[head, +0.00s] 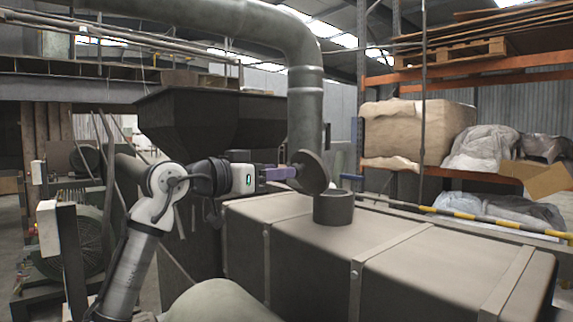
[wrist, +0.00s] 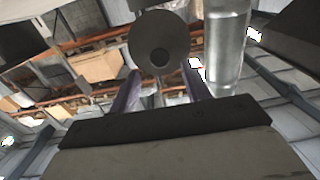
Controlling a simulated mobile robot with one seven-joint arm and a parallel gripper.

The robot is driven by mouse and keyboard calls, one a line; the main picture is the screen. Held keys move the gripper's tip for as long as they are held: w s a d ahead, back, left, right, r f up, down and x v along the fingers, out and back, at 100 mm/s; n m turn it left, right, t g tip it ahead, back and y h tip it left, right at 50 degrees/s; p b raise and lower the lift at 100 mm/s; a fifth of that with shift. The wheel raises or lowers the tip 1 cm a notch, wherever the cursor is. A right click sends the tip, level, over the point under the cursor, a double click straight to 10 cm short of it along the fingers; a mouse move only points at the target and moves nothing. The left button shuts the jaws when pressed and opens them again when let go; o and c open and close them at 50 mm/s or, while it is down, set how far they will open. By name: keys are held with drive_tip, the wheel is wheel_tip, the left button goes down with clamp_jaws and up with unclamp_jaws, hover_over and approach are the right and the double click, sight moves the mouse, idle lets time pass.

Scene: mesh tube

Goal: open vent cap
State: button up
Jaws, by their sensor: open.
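The vent cap (head: 311,172), a dark round disc, stands tilted up at the left of the short vent neck (head: 333,208) on top of a brown box-shaped tank (head: 300,225). The neck's opening is not covered by the cap. My gripper (head: 288,173) is left of the cap, its purple fingers pointing right at the cap's near face; I cannot tell whether they touch it. In the wrist view, the cap (wrist: 172,39) is a grey disc with a dark round centre, beyond my open gripper (wrist: 163,86), whose fingers are spread apart below it.
A thick grey vertical pipe (head: 306,110) rises just behind the cap; it also shows right of the cap in the wrist view (wrist: 228,50). A dark hopper (head: 205,120) stands behind my arm. Shelving (head: 470,178) and a striped barrier (head: 500,222) are at the right.

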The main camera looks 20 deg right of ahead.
sight(304, 176)
drive_tip(key=shift+p+x, duration=0.3)
drive_tip(key=shift+x, duration=1.55)
clamp_jaws()
